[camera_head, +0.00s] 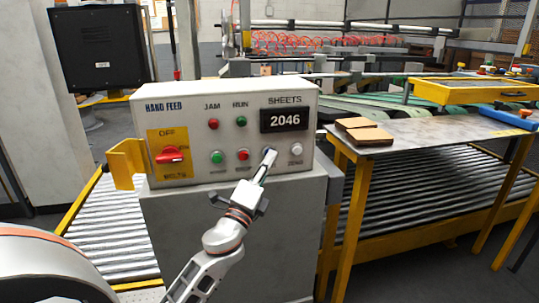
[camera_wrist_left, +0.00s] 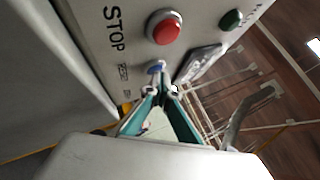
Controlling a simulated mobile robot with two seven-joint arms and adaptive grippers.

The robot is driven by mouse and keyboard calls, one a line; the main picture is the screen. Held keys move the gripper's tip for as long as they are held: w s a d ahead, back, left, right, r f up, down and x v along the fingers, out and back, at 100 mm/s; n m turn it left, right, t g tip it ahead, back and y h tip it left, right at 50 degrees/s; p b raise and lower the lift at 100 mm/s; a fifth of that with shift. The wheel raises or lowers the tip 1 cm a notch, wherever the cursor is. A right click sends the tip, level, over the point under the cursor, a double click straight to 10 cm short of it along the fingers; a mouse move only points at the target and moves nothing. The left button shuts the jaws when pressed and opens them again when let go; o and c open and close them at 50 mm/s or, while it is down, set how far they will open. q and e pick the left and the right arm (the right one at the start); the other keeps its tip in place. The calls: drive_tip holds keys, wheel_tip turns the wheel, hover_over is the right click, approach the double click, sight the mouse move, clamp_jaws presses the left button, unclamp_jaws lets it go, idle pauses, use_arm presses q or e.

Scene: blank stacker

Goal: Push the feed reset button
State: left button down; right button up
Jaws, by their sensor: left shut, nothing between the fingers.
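The feed control box (camera_head: 232,135) is a white panel marked HAND FEED. In the left wrist view, a blue button (camera_wrist_left: 156,67) sits beside the large red button (camera_wrist_left: 165,27) marked STOP, with a small, hard-to-read label next to it. My left gripper (camera_head: 268,155) is shut and empty, its tips at the panel's lower row, covering the blue button in the head view. In the wrist view its fingertips (camera_wrist_left: 161,89) are just short of or at the blue button; I cannot tell whether they touch. My right gripper is not in view.
A green button (camera_head: 217,157) and red button (camera_head: 243,155) lie left of my gripper, a white button (camera_head: 296,149) right. A red switch (camera_head: 170,155) is at far left, the 2046 display (camera_head: 285,118) above. A metal table (camera_head: 440,133) stands right.

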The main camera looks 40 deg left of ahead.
use_arm(q)
drive_tip(key=shift+s+d, duration=0.65)
drive_tip(key=shift+d, duration=0.05)
drive_tip(key=shift+s+d, duration=1.6)
drive_tip(key=shift+d, duration=0.3)
